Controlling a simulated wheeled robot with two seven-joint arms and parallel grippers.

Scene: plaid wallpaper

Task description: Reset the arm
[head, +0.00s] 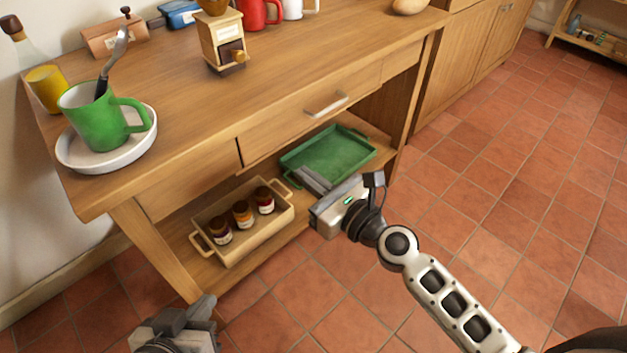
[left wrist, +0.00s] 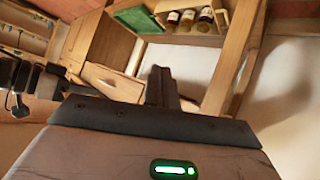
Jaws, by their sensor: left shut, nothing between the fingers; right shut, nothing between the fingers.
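My left gripper (head: 200,308) is at the bottom left of the head view, in front of the table's near left leg. Its fingers are together and empty; they also show shut in the left wrist view (left wrist: 158,85). My right gripper (head: 312,180) is shut and empty in front of the lower shelf. Its fingers overlap the front edge of the green tray (head: 335,152) in the picture; I cannot tell whether they touch it. The right arm comes in from the bottom right.
The wooden table (head: 180,95) carries a green mug (head: 97,122) with a spoon on a white plate (head: 75,158), a bottle (head: 40,75) and a coffee grinder (head: 222,40). A wooden crate (head: 275,226) with 3 jars is on the lower shelf. The tiled floor (head: 500,190) at right is clear.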

